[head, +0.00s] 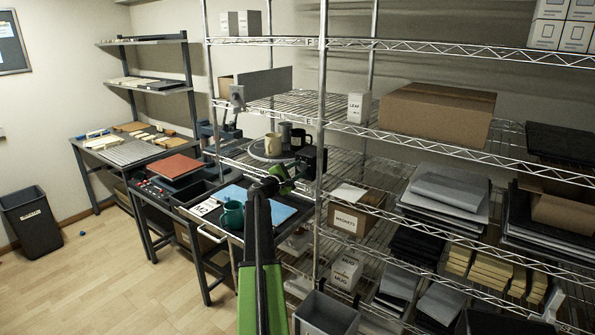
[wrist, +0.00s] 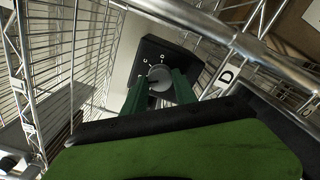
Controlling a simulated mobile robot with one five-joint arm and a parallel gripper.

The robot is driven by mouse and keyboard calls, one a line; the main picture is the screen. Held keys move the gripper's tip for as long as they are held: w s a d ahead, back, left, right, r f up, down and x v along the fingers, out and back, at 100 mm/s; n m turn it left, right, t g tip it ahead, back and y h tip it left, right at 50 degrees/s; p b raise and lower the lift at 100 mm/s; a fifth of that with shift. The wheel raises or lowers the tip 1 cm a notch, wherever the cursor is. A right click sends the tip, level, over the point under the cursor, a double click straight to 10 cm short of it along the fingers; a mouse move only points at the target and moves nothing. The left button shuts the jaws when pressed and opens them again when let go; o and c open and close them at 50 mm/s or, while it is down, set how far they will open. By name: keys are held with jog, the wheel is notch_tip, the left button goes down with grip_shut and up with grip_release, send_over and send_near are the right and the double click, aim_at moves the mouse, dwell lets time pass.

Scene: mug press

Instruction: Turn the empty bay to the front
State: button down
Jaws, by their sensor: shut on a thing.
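A round grey turntable (head: 258,153) sits on the wire shelf in the head view. A black control box (head: 314,158) stands at the shelf's front edge, right of the turntable. In the wrist view the box (wrist: 150,48) shows a round grey knob (wrist: 160,76) with small letters around it. My gripper (wrist: 160,90) has its green fingers shut on the knob; it also shows in the head view (head: 287,179). The turntable's far side is partly hidden by the mugs.
A teal mug (head: 232,215) stands on the bench tray by a blue mat (head: 275,203). A shelf post (head: 322,120) rises close to the box. The floor (head: 110,270) at left is mostly clear.

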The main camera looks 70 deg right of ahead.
jog(key=shift+m, duration=0.6)
jog(key=c, duration=1)
grip_release()
jog(key=shift+o, duration=0.2)
jog(key=shift+a, duration=0.1)
jog(key=v, duration=1.7)
jog(key=shift+a, duration=0.1)
